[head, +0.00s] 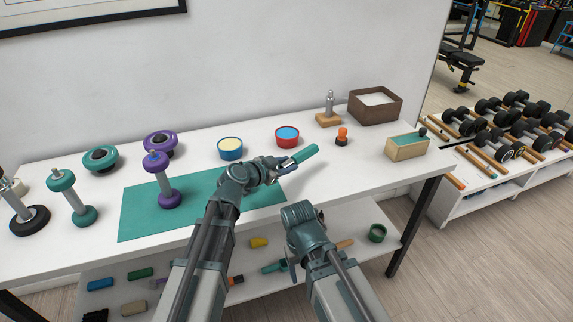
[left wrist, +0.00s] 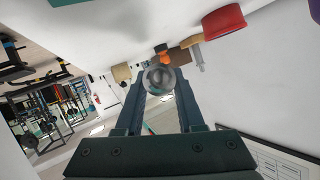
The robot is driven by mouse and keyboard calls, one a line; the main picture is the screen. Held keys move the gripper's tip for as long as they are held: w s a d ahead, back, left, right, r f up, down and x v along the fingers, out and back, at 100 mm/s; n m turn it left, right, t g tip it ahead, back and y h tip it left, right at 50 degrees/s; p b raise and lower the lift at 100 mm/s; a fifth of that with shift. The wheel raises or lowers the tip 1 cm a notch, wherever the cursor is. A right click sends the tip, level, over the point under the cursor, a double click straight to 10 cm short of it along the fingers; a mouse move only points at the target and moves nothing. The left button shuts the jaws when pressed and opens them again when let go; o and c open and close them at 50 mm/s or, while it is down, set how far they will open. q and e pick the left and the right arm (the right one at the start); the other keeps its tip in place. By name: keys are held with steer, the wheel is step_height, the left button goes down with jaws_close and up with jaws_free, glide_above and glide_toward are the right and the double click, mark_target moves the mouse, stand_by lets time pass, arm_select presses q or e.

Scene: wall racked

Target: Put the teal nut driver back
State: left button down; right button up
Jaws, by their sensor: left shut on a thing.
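The teal nut driver (head: 303,155) is held in my left gripper (head: 284,168) above the white table, its teal handle pointing up and to the right. In the left wrist view a round, shiny metal part (left wrist: 162,79) sits between the two fingers of my left gripper (left wrist: 160,85), which are shut on it. My right gripper (head: 292,268) is low at the table's front edge. Its fingers are mostly hidden by its own wrist.
A wooden block with an upright metal piece (head: 329,118), an orange-topped item (head: 342,136), a red bowl (head: 287,142), a brown box (head: 376,112) and a wooden box with teal inside (head: 407,152) stand beyond. A teal mat (head: 140,215) and dumbbells are left. A lower shelf holds small items.

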mark_target(286, 186)
arm_select(q)
steer(key=shift+f+b, duration=1.65)
steer(key=shift+f, duration=0.45)
arm_select(e)
steer(key=shift+f, duration=2.1)
arm_select(q)
steer(key=shift+f+b, duration=0.6)
arm_select(e)
steer(key=shift+f, duration=0.6)
arm_select(q)
steer(key=shift+c, duration=2.2)
jaws_free()
steer(key=shift+r, duration=0.1)
arm_select(e)
steer(key=shift+r, duration=0.1)
arm_select(q)
steer(key=p+v, duration=0.5)
steer(key=v, duration=0.8)
steer(key=shift+s+a+r, duration=0.15)
steer(key=shift+s+a, duration=0.1)
steer(key=shift+a, duration=0.05)
arm_select(e)
steer(key=shift+r, duration=2.5)
arm_select(q)
steer(key=shift+d, duration=0.1)
